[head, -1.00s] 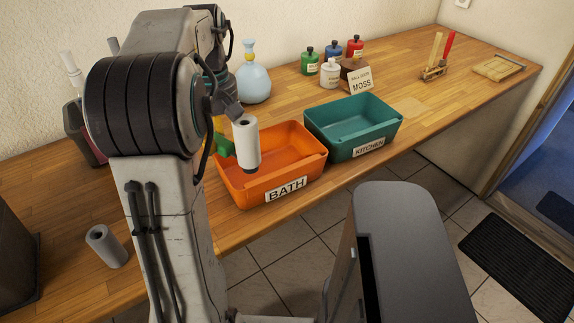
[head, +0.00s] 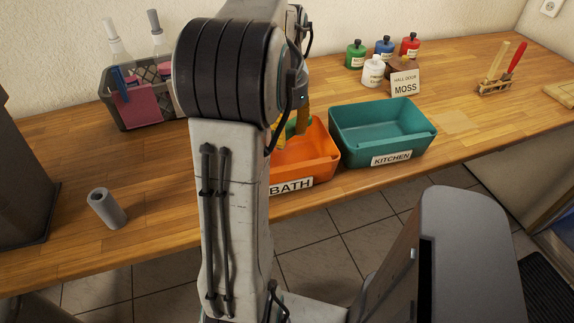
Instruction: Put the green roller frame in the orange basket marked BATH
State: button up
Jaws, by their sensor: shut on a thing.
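The orange basket marked BATH (head: 318,166) stands on the wooden counter, its left part hidden behind my arm. The rest of the frame is hidden by my arm. I cannot tell whether it touches the basket.
A teal basket marked KITCHEN (head: 390,146) stands close to the right. Paint bottles (head: 373,70) and a MOSS card (head: 405,83) are behind it. A grey tube (head: 106,209) stands at left, and a dark crate (head: 145,110) with bottles behind. The front left counter is mostly clear.

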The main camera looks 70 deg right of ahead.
jog(key=m, duration=0.2)
jog(key=shift+w+d+m, duration=0.1)
jog(key=shift+d+m, duration=0.05)
jog(key=shift+m, duration=0.15)
jog(key=m, duration=0.2)
jog(key=shift+m, duration=0.4)
jog(key=p, duration=0.2)
send_over(285, 161)
jog(key=a, duration=0.2)
jog(key=f, duration=0.5)
jog(key=shift+s+a+f, duration=0.15)
jog(key=shift+s+f, duration=0.25)
jog(key=shift+f, duration=2.1)
jog(key=o, duration=1.2)
jog(key=shift+f, duration=0.1)
